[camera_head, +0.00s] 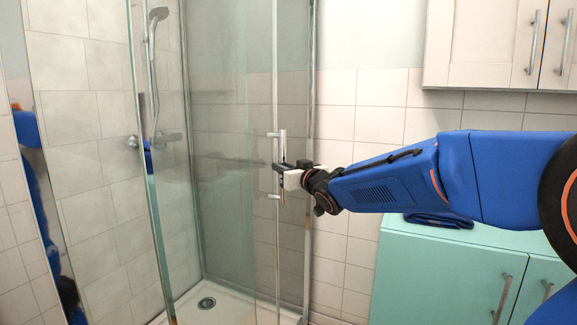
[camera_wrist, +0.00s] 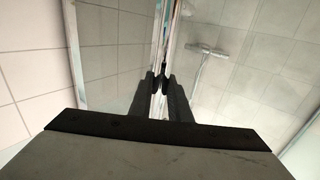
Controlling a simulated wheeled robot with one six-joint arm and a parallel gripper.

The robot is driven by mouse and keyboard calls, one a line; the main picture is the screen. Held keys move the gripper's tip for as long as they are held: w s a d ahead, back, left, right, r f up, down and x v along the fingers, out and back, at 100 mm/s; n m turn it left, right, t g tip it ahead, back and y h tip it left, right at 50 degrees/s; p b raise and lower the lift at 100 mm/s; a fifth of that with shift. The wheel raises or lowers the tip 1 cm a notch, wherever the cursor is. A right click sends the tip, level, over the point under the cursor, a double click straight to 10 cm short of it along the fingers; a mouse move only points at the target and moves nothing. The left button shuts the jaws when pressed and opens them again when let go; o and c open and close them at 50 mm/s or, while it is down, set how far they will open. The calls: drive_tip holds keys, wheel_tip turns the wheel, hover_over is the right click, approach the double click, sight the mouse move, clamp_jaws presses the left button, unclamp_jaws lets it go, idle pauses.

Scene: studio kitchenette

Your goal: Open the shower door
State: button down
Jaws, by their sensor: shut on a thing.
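The shower door (camera_head: 235,180) is a clear glass panel with a slim metal edge, at the middle left in the head view. Its handle (camera_head: 282,146) is a short upright metal bar near the panel's right edge. My gripper (camera_head: 281,168) is shut on the middle of this bar, reaching in from the right. In the wrist view, the two dark fingers (camera_wrist: 162,90) close around the shiny bar, which runs up from between them. The fingers hide part of the bar. I cannot tell whether the door stands slightly ajar.
Inside the shower are a hand shower (camera_head: 155,18), a mixer tap (camera_head: 170,137) and a white tray (camera_head: 222,314) with a drain. A mint cabinet (camera_head: 440,275) with a folded dark blue cloth (camera_head: 440,220) stands at right, below a white wall cupboard (camera_head: 490,50).

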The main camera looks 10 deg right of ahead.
drive_tip(key=shift+s+a, duration=0.25)
drive_tip(key=shift+s, duration=0.05)
drive_tip(key=c, duration=1.6)
unclamp_jaws()
drive_tip(key=shift+c, duration=0.2)
drive_tip(key=shift+d, duration=0.1)
drive_tip(key=v, duration=1.7)
drive_tip(key=shift+s, duration=0.15)
drive_tip(key=shift+d, duration=0.1)
